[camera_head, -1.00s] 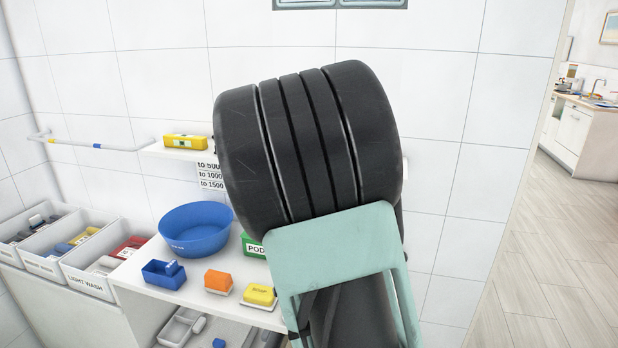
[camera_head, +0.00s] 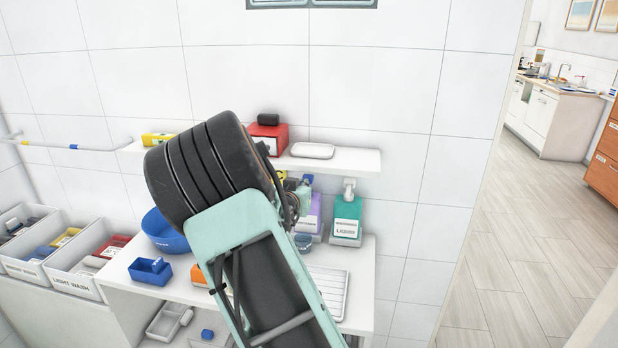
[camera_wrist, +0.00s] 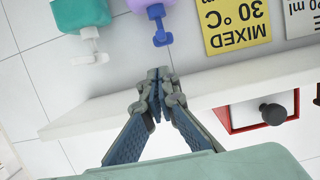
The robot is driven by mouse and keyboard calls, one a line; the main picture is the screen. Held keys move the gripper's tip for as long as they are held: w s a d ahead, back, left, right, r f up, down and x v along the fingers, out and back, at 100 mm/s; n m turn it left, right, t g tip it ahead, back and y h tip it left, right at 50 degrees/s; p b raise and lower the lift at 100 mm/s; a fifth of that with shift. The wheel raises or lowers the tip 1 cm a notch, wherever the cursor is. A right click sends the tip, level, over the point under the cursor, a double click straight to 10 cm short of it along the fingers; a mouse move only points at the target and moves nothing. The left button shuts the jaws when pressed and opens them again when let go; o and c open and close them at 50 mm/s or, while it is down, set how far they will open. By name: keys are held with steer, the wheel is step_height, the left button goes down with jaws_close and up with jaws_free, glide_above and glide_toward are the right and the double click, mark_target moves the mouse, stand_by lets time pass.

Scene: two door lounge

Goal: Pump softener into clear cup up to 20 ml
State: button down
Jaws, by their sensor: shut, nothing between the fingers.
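A purple bottle (camera_head: 315,212) with a blue pump head (camera_wrist: 160,38) stands above the worktop, partly hidden by my arm; the wrist view shows part of its body (camera_wrist: 150,5). Its label is hidden, so I cannot confirm that it is the softener. A small clear cup (camera_head: 303,241) appears to be below it, mostly covered by my arm. My gripper (camera_head: 302,186) is near the top of the purple bottle. In the wrist view its fingertips (camera_wrist: 159,72) are together and empty, a little apart from the blue pump head.
A green LIQUID bottle (camera_head: 346,222) with a white pump stands to the right. A white shelf (camera_head: 345,163) close to my gripper carries a red box (camera_head: 268,136) and a white dish (camera_head: 312,150). A yellow MIXED card (camera_wrist: 235,22) is nearby. A blue basin (camera_head: 160,236) sits left.

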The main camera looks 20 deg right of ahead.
mark_target(309, 177)
steer(key=p+x, duration=0.2)
steer(key=x, duration=0.8)
steer(key=shift+f, duration=0.1)
stand_by(0.3)
